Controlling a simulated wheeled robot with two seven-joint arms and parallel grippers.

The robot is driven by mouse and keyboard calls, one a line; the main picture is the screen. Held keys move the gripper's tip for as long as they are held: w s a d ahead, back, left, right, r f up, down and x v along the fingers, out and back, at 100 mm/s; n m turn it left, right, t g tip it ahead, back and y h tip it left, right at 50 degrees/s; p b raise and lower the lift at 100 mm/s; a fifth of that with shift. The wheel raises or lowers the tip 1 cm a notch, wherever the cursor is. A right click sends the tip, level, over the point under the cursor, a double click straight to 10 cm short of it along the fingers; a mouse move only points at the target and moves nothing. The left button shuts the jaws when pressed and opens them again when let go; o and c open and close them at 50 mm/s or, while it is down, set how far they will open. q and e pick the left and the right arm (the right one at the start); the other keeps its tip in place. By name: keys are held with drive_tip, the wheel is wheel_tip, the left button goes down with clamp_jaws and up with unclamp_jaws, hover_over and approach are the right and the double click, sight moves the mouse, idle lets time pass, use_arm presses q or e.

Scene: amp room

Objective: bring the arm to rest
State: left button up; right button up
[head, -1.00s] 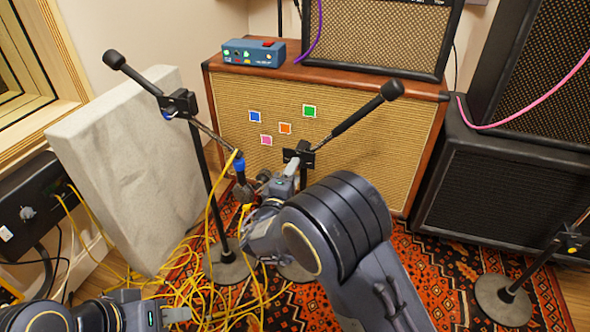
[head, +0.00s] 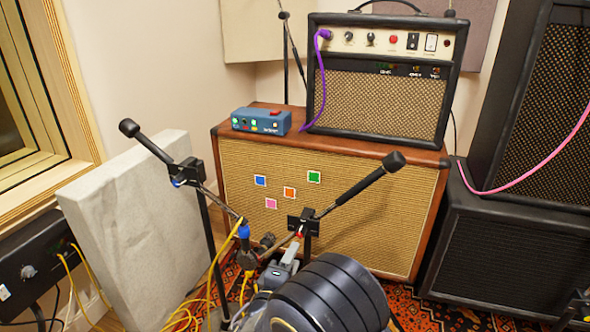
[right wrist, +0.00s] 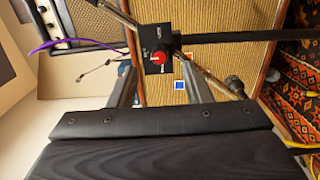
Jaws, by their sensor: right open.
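My right arm (head: 325,292) comes up from the bottom middle of the head view. My right gripper (head: 285,262) is by the black clamp (head: 303,224) of the right microphone stand, in front of the tan speaker cabinet (head: 365,225). In the right wrist view its two fingers (right wrist: 158,88) stand apart, and the clamp with its red knob (right wrist: 158,58) shows between and beyond them. I cannot tell whether a finger touches the clamp. Nothing is held that I can see. My left gripper is out of view.
A second microphone stand (head: 207,235) and a grey panel (head: 135,225) are at the left. Yellow cables (head: 213,275) hang near my gripper. A blue pedal box (head: 261,121) and an amp head (head: 385,85) sit on the cabinet. Black cabinets (head: 510,230) block the right.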

drive_tip(key=s+d+r+m+g+h, duration=0.1)
drive_tip(key=s+d+m+g, duration=0.25)
drive_tip(key=d, duration=0.45)
drive_tip(key=s+d+m+g+h, duration=0.1)
drive_tip(key=s+d+m+g, duration=0.2)
drive_tip(key=d, duration=0.5)
drive_tip(key=s+d+r+m+g+h, duration=0.1)
drive_tip(key=s+d+m+g, duration=0.15)
drive_tip(key=d+g, duration=0.35)
drive_tip(key=s+d+r+m+g+y+p, duration=0.1)
drive_tip(key=s+d+m+y, duration=0.15)
drive_tip(key=s+y, duration=0.45)
drive_tip(key=s+d+m+g+y+p, duration=0.1)
drive_tip(key=s+m+y, duration=0.2)
drive_tip(key=s, duration=0.8)
drive_tip(key=s+a+r+t+y+p, duration=0.1)
drive_tip(key=r+p, duration=1.8)
drive_tip(key=r, duration=0.1)
drive_tip(key=s+a+r+m+t+y+p, duration=0.1)
drive_tip(key=s+a+r+t+p, duration=0.1)
drive_tip(key=r+p, duration=1.7)
wheel_tip(320, 180, up, 2)
drive_tip(key=shift+s+a+r+y, duration=0.1)
drive_tip(key=shift+s+a+y, duration=0.1)
drive_tip(key=shift+y, duration=0.1)
